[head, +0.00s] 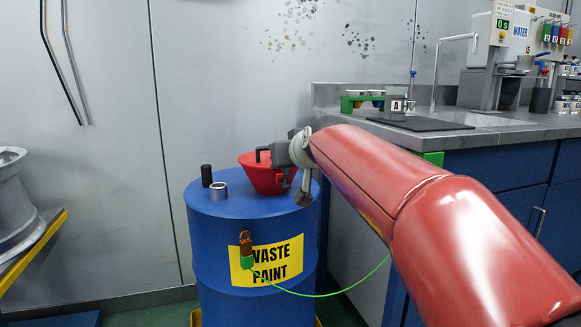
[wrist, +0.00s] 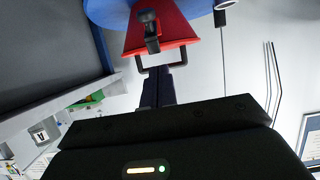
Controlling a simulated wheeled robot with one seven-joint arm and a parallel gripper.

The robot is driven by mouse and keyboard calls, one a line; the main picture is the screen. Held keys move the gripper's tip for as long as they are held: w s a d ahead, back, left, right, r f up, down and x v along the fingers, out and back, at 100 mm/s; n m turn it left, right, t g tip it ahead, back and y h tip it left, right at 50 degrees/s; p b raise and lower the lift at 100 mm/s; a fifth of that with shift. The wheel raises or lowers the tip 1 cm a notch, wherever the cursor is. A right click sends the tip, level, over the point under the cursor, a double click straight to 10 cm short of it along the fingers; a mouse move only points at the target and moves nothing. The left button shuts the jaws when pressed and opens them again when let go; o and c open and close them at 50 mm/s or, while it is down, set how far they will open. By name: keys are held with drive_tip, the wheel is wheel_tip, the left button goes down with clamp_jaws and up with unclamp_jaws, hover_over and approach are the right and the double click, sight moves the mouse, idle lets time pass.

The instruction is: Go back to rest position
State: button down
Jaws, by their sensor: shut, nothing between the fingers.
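My gripper (wrist: 157,88) is shut and empty, with its two dark fingers together in the wrist view. In the head view my red arm reaches in from the right, and its grey wrist end is at the right side of a red funnel (head: 262,180). The funnel sits on top of a blue waste paint drum (head: 215,250) and is partly hidden by my wrist. The wrist view shows the funnel (wrist: 176,28) just beyond my fingertips, with a dark bracket or handle at its rim. I cannot tell whether my fingers touch it.
A black cylinder (head: 206,175) and a metal ring (head: 218,191) stand on the drum top. A blue-fronted counter (head: 510,170) is at right, with a green rack (head: 362,101) on it. A metal wheel (head: 15,200) is at far left.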

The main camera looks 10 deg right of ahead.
drive_tip(key=s+d+f+g+h+p, duration=0.1)
drive_tip(key=s+f, duration=0.4)
drive_tip(key=s, duration=0.6)
drive_tip(key=s+d+f+m+g+h+p, duration=0.1)
drive_tip(key=s+d+f+g+p, duration=0.3)
drive_tip(key=s, duration=0.7)
drive_tip(key=s+d+f+m+g+p, duration=0.1)
drive_tip(key=s+f+p, duration=0.4)
drive_tip(key=s, duration=0.7)
drive_tip(key=shift+d+f+g+h, duration=0.4)
drive_tip(key=shift+d+f+g, duration=0.4)
drive_tip(key=shift+g, duration=0.1)
